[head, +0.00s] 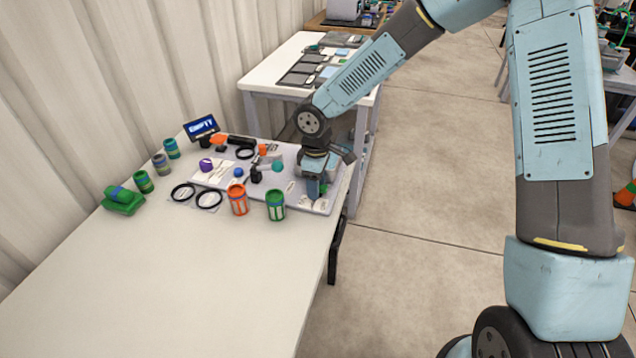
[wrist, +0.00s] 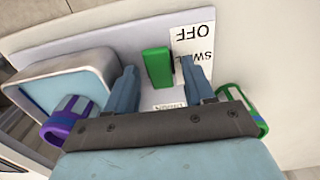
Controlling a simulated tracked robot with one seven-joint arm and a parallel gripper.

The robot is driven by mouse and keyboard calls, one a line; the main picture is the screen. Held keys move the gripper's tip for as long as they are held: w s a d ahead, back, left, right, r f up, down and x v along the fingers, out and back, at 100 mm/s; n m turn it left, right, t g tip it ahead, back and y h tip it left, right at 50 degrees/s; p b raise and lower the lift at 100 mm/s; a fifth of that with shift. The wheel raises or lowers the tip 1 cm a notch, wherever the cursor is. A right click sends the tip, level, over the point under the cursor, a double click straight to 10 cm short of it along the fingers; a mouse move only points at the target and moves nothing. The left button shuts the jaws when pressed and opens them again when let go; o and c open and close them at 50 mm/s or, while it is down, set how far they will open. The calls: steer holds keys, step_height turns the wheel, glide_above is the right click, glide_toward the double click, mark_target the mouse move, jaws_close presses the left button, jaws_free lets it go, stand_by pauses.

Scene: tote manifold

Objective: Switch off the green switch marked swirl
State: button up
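In the wrist view the green switch (wrist: 157,67) stands up as a block beside a white card (wrist: 192,46) reading "OFF" and part of "SW…", upside down. My gripper (wrist: 162,86) is open, its two blue-grey fingers well apart on either side of the switch's near end. I cannot tell whether either finger touches the switch. In the head view my gripper (head: 315,187) points down over the right end of the grey board (head: 312,206). There my gripper hides most of the switch area.
An orange can (head: 238,199) and a green can (head: 276,205) stand near the board's front edge. A pale-blue box (wrist: 74,78) is beside the left finger. The front table (head: 170,285) is clear.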

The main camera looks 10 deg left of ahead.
jaws_close()
stand_by(0.3)
steer(key=shift+d+y, duration=0.3)
steer(key=shift+y, duration=0.9)
steer(key=shift+d+y, duration=0.25)
steer(key=shift+y, duration=0.95)
steer(key=shift+o, duration=0.2)
jaws_free()
